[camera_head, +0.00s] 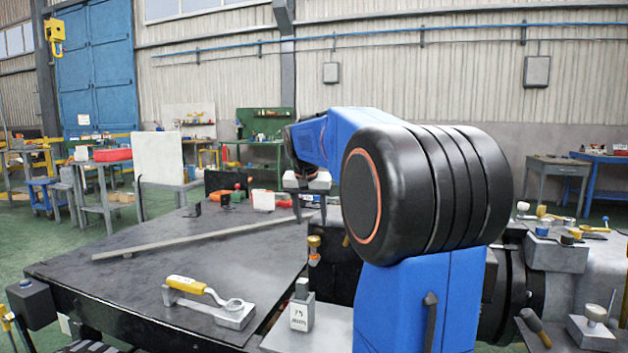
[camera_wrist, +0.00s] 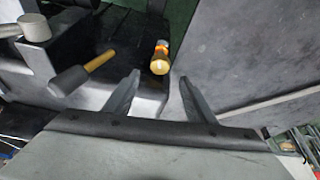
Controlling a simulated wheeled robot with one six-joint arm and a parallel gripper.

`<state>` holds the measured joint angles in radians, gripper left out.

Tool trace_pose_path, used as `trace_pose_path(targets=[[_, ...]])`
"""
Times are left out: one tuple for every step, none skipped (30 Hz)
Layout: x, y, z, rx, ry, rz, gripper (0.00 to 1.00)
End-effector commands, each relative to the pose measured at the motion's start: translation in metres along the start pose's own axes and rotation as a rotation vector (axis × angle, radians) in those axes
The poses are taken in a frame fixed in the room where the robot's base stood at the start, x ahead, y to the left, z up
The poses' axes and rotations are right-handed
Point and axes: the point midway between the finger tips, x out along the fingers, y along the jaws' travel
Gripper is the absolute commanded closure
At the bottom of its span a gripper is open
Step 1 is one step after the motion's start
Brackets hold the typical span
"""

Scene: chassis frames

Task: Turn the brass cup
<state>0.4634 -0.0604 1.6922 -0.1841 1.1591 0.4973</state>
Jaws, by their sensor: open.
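A small brass-coloured cup-like piece (camera_head: 314,241) stands by the table's right edge, left of my blue arm, with an orange part below its top. In the wrist view the brass piece (camera_wrist: 160,64) lies just beyond my fingertips, about midway between them. My gripper (camera_head: 310,212) points down above and behind that piece in the head view, partly hidden by my arm. In the wrist view its two fingers (camera_wrist: 159,78) are spread apart with nothing between them. The gripper does not appear to touch the brass piece.
A mallet (camera_wrist: 82,73) lies left of the fingers in the wrist view. The dark table (camera_head: 120,285) carries a long bar (camera_head: 195,239) and a yellow-handled clamp (camera_head: 208,300). A grey block marked 75 (camera_head: 301,314) stands near the front. Much of the tabletop is clear.

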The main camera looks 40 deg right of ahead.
Motion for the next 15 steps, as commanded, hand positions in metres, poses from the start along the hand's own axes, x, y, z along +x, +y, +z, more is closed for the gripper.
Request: trace_pose_path(targets=[[-0.009,0.0,0.0,0.0,0.001,-0.001,0.5],[-0.013,0.0,0.0,0.0,0.001,-0.001,0.5],[-0.02,0.0,-0.001,0.0,0.003,-0.001,0.5],[-0.025,0.0,0.0,0.0,0.002,-0.001,0.5],[-0.03,0.0,0.0,0.0,0.002,-0.001,0.5],[-0.036,0.0,0.0,0.001,0.002,-0.001,0.5],[-0.041,0.0,0.0,0.001,0.002,-0.001,0.5],[-0.046,0.0,0.0,0.001,0.002,-0.001,0.5],[-0.052,0.0,0.0,0.001,0.002,-0.001,0.5],[-0.057,0.0,0.0,0.001,0.002,-0.001,0.5],[-0.062,0.0,0.0,0.001,0.002,-0.001,0.5],[-0.068,0.0,-0.001,0.001,0.002,-0.001,0.5],[-0.073,0.0,0.0,0.001,0.001,-0.001,0.5],[-0.077,0.0,0.0,0.001,0.001,0.0,0.5],[-0.084,0.0,-0.001,0.001,0.002,-0.001,0.5]])
